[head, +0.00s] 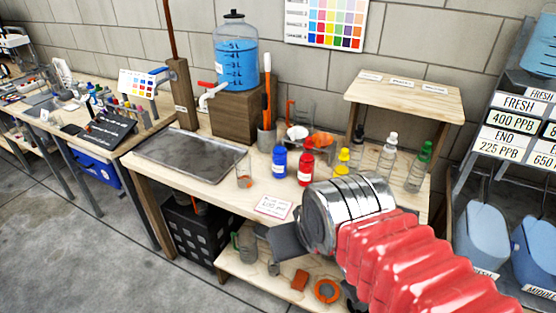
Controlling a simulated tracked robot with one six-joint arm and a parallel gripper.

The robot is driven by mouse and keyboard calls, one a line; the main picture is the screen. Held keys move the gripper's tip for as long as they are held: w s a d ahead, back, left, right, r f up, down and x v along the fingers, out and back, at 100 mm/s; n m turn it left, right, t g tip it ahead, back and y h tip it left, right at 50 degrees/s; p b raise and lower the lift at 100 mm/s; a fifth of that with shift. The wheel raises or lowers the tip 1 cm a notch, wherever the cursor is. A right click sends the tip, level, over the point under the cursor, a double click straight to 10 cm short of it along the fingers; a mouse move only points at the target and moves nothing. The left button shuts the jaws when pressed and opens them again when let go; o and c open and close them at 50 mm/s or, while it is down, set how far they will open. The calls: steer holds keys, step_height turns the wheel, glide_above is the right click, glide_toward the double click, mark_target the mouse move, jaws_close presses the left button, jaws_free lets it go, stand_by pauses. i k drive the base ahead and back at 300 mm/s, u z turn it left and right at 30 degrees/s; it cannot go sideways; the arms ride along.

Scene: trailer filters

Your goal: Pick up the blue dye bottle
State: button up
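The blue dye bottle (279,162) stands upright on the wooden bench (222,193). It is small, with a blue cap and a pale label. A red bottle (306,166) stands close to its right, and a yellow bottle (342,163) is further right. My arm, with red ribbed bellows and a shiny metal cylinder, reaches in from the lower right. A dark grey part at its end, apparently my gripper (284,241), shows in front of the bench edge, apart from the blue bottle. Its fingers are not clear enough to tell open from shut.
Clear bottles (387,156) and a raised wooden shelf (405,97) are to the right. A metal tray (190,153) and a water jug (235,55) are to the left.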

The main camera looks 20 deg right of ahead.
mark_target(279, 153)
steer(key=u, duration=0.05)
steer(key=k, duration=0.65)
steer(key=u, duration=0.6)
steer(key=i, duration=1.5)
steer(key=u, duration=0.05)
